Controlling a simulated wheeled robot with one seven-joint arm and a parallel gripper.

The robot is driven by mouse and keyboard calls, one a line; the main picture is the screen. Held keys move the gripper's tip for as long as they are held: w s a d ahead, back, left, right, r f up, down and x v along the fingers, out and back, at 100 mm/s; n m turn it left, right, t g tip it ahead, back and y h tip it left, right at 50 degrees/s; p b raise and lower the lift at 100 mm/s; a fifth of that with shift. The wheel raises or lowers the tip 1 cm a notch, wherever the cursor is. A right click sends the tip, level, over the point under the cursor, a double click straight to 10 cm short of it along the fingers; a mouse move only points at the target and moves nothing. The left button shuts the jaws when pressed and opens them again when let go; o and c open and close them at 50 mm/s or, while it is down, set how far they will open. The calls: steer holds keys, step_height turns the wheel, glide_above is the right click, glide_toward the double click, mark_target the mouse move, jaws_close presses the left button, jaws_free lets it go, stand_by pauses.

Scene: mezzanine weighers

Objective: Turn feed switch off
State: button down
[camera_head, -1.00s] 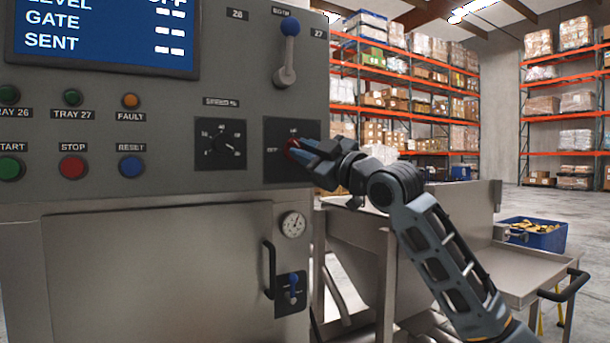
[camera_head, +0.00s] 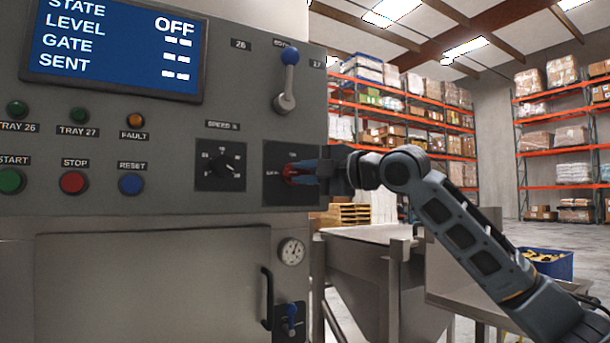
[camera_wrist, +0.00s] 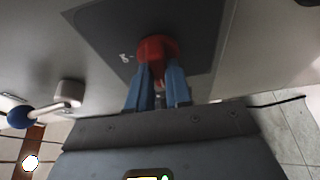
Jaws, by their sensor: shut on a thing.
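The feed switch is a red knob (camera_head: 287,173) on a dark square plate at the right edge of the grey control panel. The wrist view shows the red knob (camera_wrist: 157,49) on its dark plate. My gripper (camera_head: 298,173) reaches in from the right, with its blue fingers shut on the knob. In the wrist view, the fingertips (camera_wrist: 160,76) sit on either side of the knob's grip. The fingers partly hide the knob and some of the plate's lettering, so its exact pointing direction is unclear. The blue display (camera_head: 115,45) reads OFF in its top row.
A speed dial (camera_head: 221,171) sits left of the switch. A blue-knobbed lever (camera_head: 287,80) is above it, also in the wrist view (camera_wrist: 50,108). Several push buttons line the panel's left. A metal hopper (camera_head: 370,270) stands below my arm. A blue crate (camera_head: 545,265) is at right.

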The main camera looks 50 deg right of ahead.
steer(key=shift+a+f+n+g, duration=0.1)
steer(key=shift+n+g, duration=0.2)
steer(key=shift+n, duration=0.1)
steer(key=c, duration=1)
jaws_free()
steer(key=shift+c, duration=0.2)
steer(key=s+d, duration=0.1)
steer(key=s, duration=0.6)
steer(key=shift+s, duration=0.35)
